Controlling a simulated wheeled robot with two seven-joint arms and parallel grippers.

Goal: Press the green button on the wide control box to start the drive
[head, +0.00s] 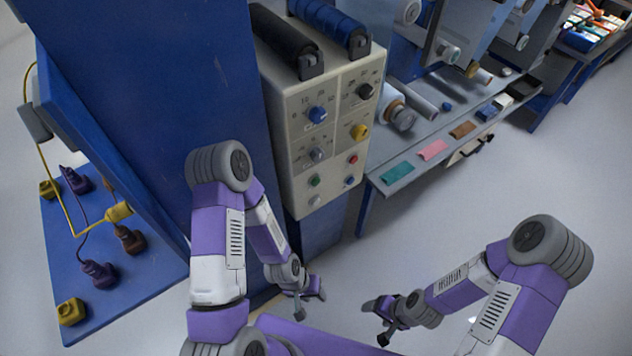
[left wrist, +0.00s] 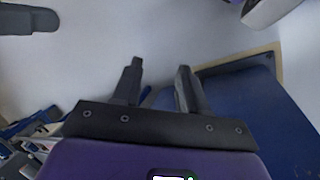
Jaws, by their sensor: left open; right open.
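The wide control box (head: 332,125) is beige and mounted on a blue cabinet, with dials and small buttons on its front. A green button (head: 314,181) sits low on the left half of that front. My left gripper (head: 311,304) is open and empty, below the box and apart from it. Its two spread fingers also show in the left wrist view (left wrist: 160,85), with nothing between them. My right gripper (head: 375,322) is open and empty, further right and low, clear of the box.
Red (head: 352,160) and blue (head: 349,181) buttons sit right of the green one, and a pale one (head: 314,200) is below it. A grey shelf (head: 400,170) with colored swatches stands right of the box. A blue plug board (head: 150,265) is at left. The floor at right is clear.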

